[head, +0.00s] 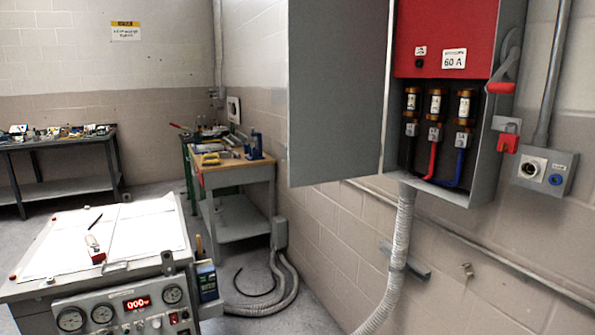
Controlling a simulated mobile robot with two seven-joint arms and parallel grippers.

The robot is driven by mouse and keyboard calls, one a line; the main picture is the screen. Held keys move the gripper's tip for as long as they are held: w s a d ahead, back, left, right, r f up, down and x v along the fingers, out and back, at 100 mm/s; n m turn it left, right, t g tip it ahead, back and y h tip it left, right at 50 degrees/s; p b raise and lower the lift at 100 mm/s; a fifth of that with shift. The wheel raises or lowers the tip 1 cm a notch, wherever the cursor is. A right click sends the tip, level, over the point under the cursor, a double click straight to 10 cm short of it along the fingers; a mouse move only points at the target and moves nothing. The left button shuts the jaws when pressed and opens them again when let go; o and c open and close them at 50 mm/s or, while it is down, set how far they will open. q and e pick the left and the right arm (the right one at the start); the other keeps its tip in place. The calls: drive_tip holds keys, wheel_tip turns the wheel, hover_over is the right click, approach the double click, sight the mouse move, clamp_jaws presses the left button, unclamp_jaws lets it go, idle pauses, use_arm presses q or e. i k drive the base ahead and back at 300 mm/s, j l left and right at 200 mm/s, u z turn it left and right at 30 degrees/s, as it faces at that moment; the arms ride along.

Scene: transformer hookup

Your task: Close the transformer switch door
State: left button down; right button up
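The transformer switch box (480,190) is mounted on the wall at the right. Its grey door (338,95) stands wide open, swung out to the left of the box. Inside are a red panel (446,30) marked 60 A and several copper-coloured fuses (436,103) with black, red and blue cables below. A lever with a red grip (501,87) is on the box's right side. Neither of my grippers shows in the head view.
A grey console (110,300) with gauges and papers on top stands at the lower left. A workbench (235,172) with tools is behind it. A flexible conduit (400,240) drops from the box. A small socket box (545,170) is on the wall at right.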

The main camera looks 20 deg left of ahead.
sight(337, 50)
drive_tip(key=i+j+z, duration=0.15)
drive_tip(key=i+j, duration=1.1)
drive_tip(key=j, duration=0.15)
